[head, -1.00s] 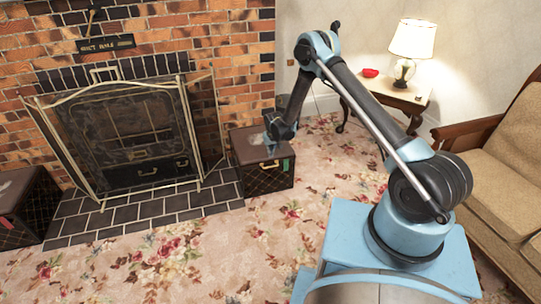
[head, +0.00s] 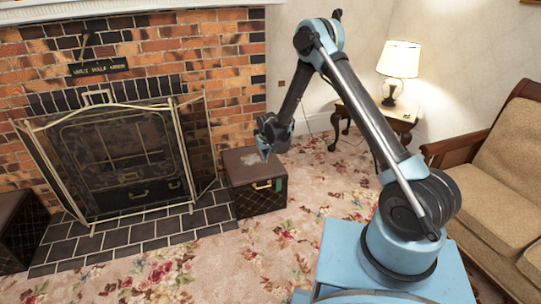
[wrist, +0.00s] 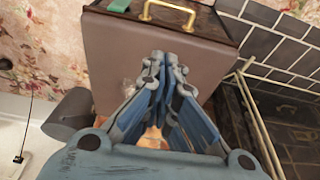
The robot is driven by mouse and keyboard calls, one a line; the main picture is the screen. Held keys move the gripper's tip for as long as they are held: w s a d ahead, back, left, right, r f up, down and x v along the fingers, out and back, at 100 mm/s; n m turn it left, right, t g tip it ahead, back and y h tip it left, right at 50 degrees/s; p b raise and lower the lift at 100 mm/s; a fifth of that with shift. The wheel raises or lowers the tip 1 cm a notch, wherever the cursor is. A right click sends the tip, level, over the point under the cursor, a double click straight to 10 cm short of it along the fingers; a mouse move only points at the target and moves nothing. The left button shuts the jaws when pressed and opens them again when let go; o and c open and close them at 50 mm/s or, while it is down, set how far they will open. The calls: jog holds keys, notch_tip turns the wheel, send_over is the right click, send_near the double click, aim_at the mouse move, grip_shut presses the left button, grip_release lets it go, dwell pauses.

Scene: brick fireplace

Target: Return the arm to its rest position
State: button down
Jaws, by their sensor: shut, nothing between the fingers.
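My arm reaches out from its blue base in the head view, bent at a high elbow with the forearm hanging down. My gripper (head: 265,153) is at the end, above and in front of the brown trunk beside the fireplace. In the wrist view my gripper (wrist: 164,58) shows its blue fingers together, shut and empty. The brown trunk (head: 262,200) has a gold handle and a green tag; its plain lid (wrist: 105,60) fills the middle of the wrist view. I cannot tell the exact gap between fingertips and lid.
A folding fire screen (head: 110,165) stands before the brick fireplace at left, with a second trunk (head: 20,230) at the far left. A side table (head: 400,122) holds a lit lamp (head: 398,62). A tan sofa (head: 500,170) is at right. The flowered carpet (head: 240,265) is open in front.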

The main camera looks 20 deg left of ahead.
jog(key=d+r+m, duration=0.2)
jog(key=d+r, duration=2.2)
jog(key=r, duration=0.1)
jog(key=s+d+r+m+h, duration=0.1)
jog(key=s+d+r, duration=0.55)
jog(key=d, duration=0.35)
jog(key=s+d+r+m, duration=0.2)
jog(key=s+d+r, duration=0.2)
jog(key=s+d, duration=1.05)
jog(key=s+d+f+m, duration=0.1)
jog(key=s+d+f, duration=0.2)
jog(key=s, duration=0.5)
jog(key=s+d+f+m, duration=0.1)
jog(key=s+d+f, duration=0.2)
jog(key=s, duration=0.5)
jog(key=shift+s+d+f+h, duration=0.15)
jog(key=shift+s+d+h, duration=0.05)
jog(key=shift+d+h, duration=0.2)
jog(key=shift+a, duration=0.15)
